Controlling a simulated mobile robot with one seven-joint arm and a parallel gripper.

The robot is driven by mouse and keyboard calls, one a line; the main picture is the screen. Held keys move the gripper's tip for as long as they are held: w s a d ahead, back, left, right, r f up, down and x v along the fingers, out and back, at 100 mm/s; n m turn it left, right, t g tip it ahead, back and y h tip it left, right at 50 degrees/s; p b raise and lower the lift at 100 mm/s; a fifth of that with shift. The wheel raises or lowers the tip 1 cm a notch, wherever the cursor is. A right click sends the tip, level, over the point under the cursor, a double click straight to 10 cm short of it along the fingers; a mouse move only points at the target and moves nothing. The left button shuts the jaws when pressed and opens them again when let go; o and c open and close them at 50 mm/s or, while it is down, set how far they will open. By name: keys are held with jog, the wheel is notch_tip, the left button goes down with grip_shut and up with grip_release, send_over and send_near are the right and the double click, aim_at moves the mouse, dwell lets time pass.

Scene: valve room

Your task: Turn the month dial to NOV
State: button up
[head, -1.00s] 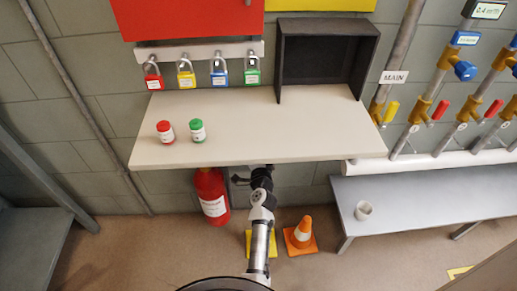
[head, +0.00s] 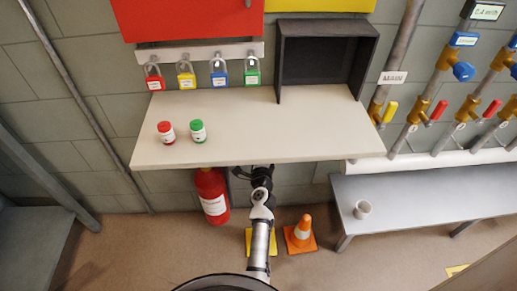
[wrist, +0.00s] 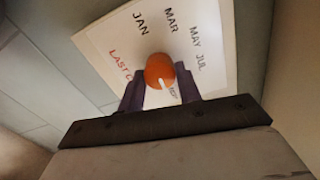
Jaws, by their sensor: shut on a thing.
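The month dial is an orange round knob (wrist: 158,67) with a white pointer mark, on a white card (wrist: 108,38) in the wrist view. JAN, MAR, MAY and JUL are printed in black above and to the right of the knob, and red lettering starting "LAST" is at its left. The white mark points to the lower right. My gripper (wrist: 160,82) is shut on the knob, one dark finger on each side. The lower part of the card is hidden by the gripper. NOV is not readable. In the head view the dial and gripper are hidden under the shelf.
A red extinguisher (head: 211,195) hangs left of my arm. An orange cone (head: 301,236) stands right of it. A grey bench (head: 430,190) is at the right.

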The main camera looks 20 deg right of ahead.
jog(key=shift+r, duration=0.15)
jog(key=o, duration=1)
jog(key=shift+s, duration=0.1)
